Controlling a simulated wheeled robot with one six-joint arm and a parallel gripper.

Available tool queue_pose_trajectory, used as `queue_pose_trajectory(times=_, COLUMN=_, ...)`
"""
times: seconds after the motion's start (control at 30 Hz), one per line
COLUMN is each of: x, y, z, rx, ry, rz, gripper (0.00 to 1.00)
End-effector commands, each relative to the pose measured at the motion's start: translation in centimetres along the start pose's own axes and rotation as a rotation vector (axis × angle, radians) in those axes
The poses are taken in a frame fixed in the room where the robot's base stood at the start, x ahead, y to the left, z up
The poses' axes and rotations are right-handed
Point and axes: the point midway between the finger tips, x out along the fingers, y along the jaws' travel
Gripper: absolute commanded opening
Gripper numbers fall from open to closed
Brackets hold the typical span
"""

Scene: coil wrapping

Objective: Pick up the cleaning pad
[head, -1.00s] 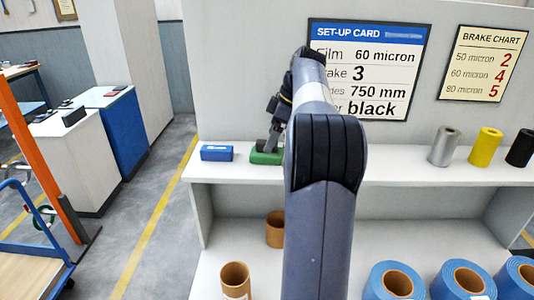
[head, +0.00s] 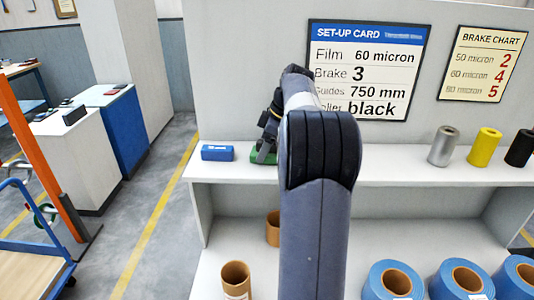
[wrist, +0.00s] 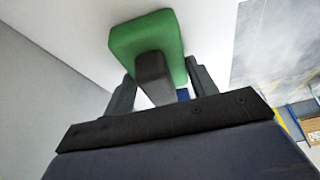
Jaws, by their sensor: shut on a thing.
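The cleaning pad is a green block (wrist: 178,40) with a dark grey grip piece (wrist: 152,72), seen large in the wrist view. In the head view only part of the green pad (head: 257,158) shows at the shelf's left part, behind my arm. My gripper (wrist: 160,85) is shut on the pad, with a dark finger on each side of the grip piece. In the head view my gripper (head: 264,146) is at the pad, partly hidden by my forearm. I cannot tell whether the pad touches the shelf.
A blue block (head: 217,153) lies on the white shelf (head: 400,165) just left of the pad. Silver (head: 444,147), yellow (head: 484,147) and black (head: 520,149) rollers stand to the right. Blue film rolls (head: 394,281) and brown cores (head: 236,278) sit below. The set-up card (head: 366,70) hangs behind.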

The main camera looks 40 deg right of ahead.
Motion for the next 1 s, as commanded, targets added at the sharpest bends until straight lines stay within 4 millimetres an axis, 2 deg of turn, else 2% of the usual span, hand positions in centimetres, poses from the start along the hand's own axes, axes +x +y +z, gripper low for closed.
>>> queue_pose_trajectory(times=0.03, x=0.0, y=0.0, z=0.0, rx=0.0, ry=0.0, rz=0.0, gripper=0.46)
queue_pose_trajectory(times=0.23, x=0.0, y=0.0, z=0.0, rx=0.0, ry=0.0, rz=0.0, gripper=0.31)
queue_pose_trajectory(times=0.57, x=-0.4, y=0.0, z=-0.2, rx=0.0, ry=0.0, rz=0.002, gripper=0.31)
queue_pose_trajectory(times=0.77, x=-2.4, y=0.1, z=-1.0, rx=-0.002, ry=0.001, rz=0.004, gripper=0.31)
queue_pose_trajectory(times=1.0, x=-6.3, y=0.1, z=-2.6, rx=-0.001, ry=0.001, rz=0.003, gripper=0.31)
